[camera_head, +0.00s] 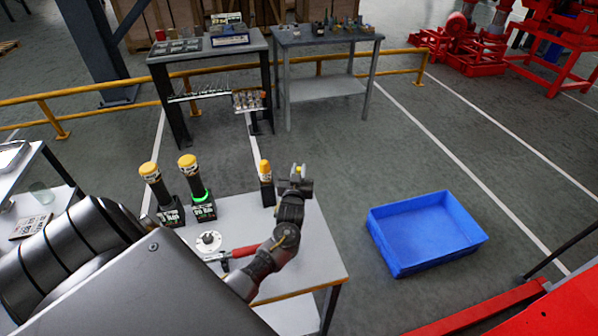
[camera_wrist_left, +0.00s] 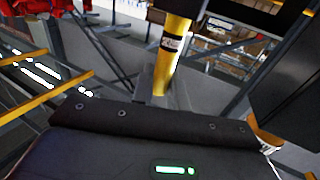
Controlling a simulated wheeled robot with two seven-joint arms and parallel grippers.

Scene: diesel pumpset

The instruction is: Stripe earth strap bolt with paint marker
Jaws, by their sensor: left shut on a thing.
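My left gripper (camera_head: 297,174) is above the right part of the grey table (camera_head: 318,240). It is shut on a yellow paint marker with a black and white label. The paint marker (camera_wrist_left: 171,55) shows large in the left wrist view, rising from between the fingers; only a small yellow bit shows in the head view. I cannot make out the earth strap bolt in either view. My right gripper is not in view.
Two yellow-topped black devices (camera_head: 188,162) stand on the table, one with a green ring. A yellow-orange capped bottle (camera_head: 265,170) stands beside my gripper. A red-handled tool (camera_head: 245,251) lies under my arm. A blue crate (camera_head: 425,232) is on the floor, right. Red machinery edges the lower right.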

